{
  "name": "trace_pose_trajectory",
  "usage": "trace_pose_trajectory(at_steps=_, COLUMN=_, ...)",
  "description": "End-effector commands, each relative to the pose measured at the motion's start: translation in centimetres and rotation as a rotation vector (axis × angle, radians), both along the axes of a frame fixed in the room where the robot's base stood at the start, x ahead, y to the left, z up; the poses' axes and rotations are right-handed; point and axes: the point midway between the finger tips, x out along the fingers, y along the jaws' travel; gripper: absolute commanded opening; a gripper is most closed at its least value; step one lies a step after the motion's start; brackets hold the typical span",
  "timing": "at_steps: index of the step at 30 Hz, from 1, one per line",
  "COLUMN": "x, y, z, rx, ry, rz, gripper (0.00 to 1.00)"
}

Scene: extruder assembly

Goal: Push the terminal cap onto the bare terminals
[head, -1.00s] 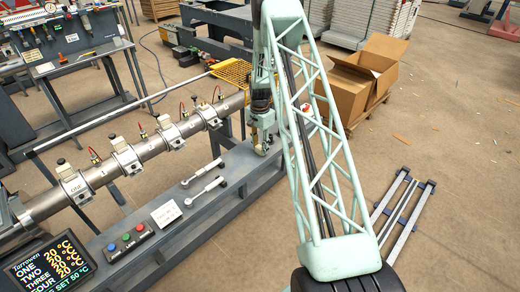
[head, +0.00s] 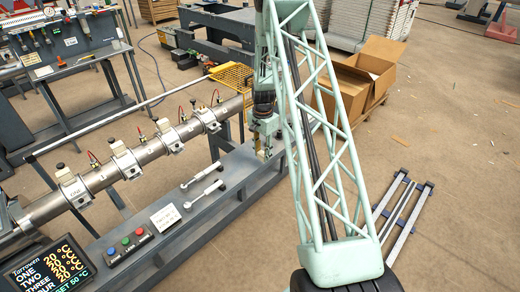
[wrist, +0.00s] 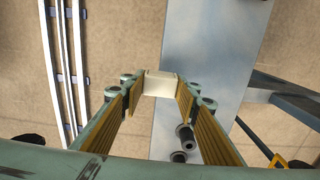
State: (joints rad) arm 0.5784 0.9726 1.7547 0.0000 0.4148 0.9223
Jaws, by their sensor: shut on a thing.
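My gripper (wrist: 159,88) is shut on a cream terminal cap (wrist: 159,84), held between its ribbed yellow finger pads in the wrist view. In the head view my gripper (head: 264,150) is over the right part of the grey bench, beyond the open end of the barrel. Several clamp bands (head: 124,160) sit along the steel barrel (head: 96,180), with small cream-and-dark tops and red wires beside them. I cannot make out which terminals are bare at this size. The cap is apart from the bands.
Two silver-and-white tools (head: 203,194) lie on the bench (head: 215,213), near a white card (head: 165,217) and a button box (head: 128,243). A temperature display (head: 50,268) stands front left. Metal rails (head: 403,215) lie on the floor at right. Open cardboard boxes (head: 345,92) stand behind.

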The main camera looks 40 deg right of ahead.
Motion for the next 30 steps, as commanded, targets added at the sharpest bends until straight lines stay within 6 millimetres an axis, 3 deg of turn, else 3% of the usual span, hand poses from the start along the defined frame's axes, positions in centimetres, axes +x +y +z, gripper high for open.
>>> trace_pose_trajectory(at_steps=6, x=-3.8, y=1.7, z=0.5, rx=0.001, ry=0.001, rz=0.0, gripper=0.18)
trace_pose_trajectory(at_steps=15, x=-7.2, y=3.3, z=0.8, rx=0.0, ry=0.0, rz=0.0, gripper=0.18)
trace_pose_trajectory(at_steps=30, x=-8.5, y=3.9, z=0.9, rx=-0.001, ry=-0.001, rz=0.0, gripper=0.18)
